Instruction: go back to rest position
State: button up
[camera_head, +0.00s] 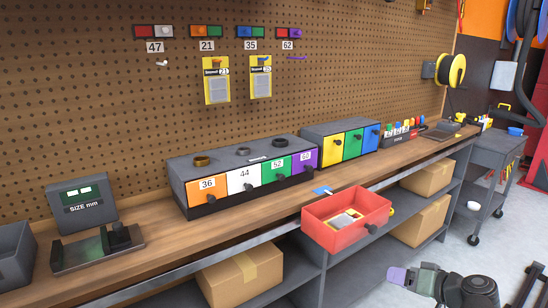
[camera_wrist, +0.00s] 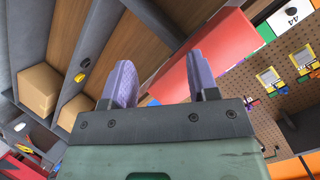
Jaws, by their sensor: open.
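My gripper (camera_head: 398,276) is low at the bottom right of the head view, in front of the bench and below the red bin. In the wrist view its two purple fingers (camera_wrist: 163,80) are apart, with nothing held between them. The red bin (camera_head: 372,222) juts out past the bench's front edge, apart from my gripper. It holds a yellow-and-grey packet (camera_head: 345,219). The red bin also shows beyond the fingers in the wrist view (camera_wrist: 232,40).
The wooden bench (camera_head: 160,247) carries a numbered drawer block (camera_head: 187,200), a second drawer block (camera_head: 318,131) and a size gauge (camera_head: 83,206). Cardboard boxes (camera_head: 240,277) sit on shelves below. A grey cart (camera_head: 497,150) stands right. The floor (camera_head: 455,250) is open there.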

jog(key=s+a+f+m+g+h, duration=0.2)
jog(key=s+a+f+g+h, duration=0.15)
jog(key=a+f+g, duration=0.45)
jog(key=a+f+n+g+h, duration=0.25)
jog(key=a+h, duration=0.25)
jog(key=a, duration=0.5)
notch_tip(320, 180, up, 25)
jog(key=p, duration=2.5)
jog(key=shift+n, duration=0.35)
jog(key=shift+a+y, duration=0.15)
jog(key=shift+y, duration=0.1)
